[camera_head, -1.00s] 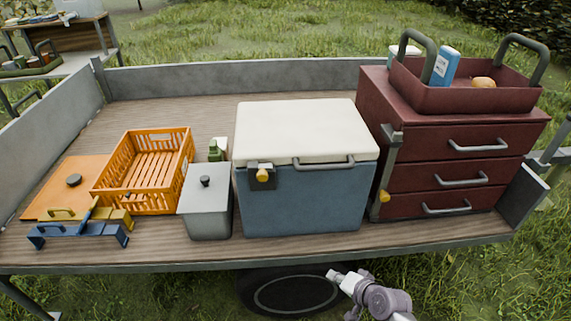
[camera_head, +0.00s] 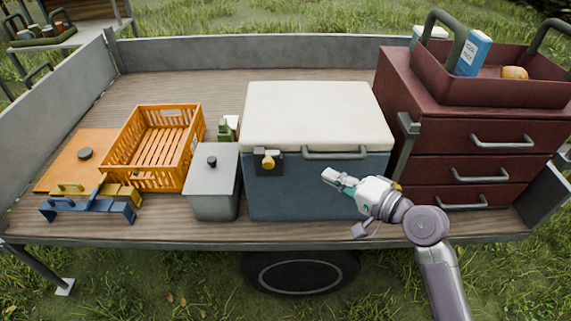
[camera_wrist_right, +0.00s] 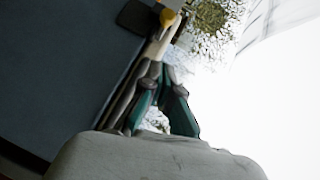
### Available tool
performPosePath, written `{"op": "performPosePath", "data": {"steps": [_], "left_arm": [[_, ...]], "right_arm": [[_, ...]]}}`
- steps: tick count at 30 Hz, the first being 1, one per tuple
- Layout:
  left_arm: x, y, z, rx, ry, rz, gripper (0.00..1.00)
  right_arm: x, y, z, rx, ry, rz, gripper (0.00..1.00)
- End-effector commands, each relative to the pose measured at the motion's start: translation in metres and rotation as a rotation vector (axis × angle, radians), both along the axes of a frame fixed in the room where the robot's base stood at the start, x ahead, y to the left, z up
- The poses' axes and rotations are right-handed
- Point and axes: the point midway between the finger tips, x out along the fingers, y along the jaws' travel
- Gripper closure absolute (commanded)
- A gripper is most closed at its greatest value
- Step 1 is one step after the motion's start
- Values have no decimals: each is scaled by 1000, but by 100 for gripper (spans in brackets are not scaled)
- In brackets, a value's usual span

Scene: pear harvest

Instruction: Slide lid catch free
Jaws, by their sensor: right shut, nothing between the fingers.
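The blue cool box (camera_head: 300,195) with its cream lid (camera_head: 315,115) stands on the trailer bed. The lid is down. The lid catch is a dark plate with a yellow knob (camera_head: 268,162) on the front left of the box, just under the lid. My right gripper (camera_head: 326,174) is shut and empty in front of the box, right of and slightly below the catch. In the right wrist view the shut fingers (camera_wrist_right: 160,68) point toward the yellow knob (camera_wrist_right: 168,18), which shows just beyond the fingertips in the picture. My left gripper is not in view.
A lid handle (camera_head: 335,154) sits right of the catch, above my right gripper. A grey lidded bin (camera_head: 213,185) and an orange crate (camera_head: 135,180) stand to the left. A dark red drawer cabinet (camera_head: 440,145) stands close on the right.

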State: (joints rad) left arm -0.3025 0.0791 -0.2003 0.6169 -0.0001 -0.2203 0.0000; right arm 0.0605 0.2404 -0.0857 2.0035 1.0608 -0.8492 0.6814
Motion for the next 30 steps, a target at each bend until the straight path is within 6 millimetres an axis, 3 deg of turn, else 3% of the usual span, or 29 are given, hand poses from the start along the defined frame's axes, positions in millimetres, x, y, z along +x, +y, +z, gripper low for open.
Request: {"op": "performPosePath", "data": {"steps": [15, 21, 30], "left_arm": [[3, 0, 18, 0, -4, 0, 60], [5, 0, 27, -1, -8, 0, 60], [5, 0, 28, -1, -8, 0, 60]], "right_arm": [[69, 67, -15, 2, 1, 1, 100], [68, 94, -24, 1, 3, 1, 100], [68, 105, -28, -1, 0, 0, 100]]}}
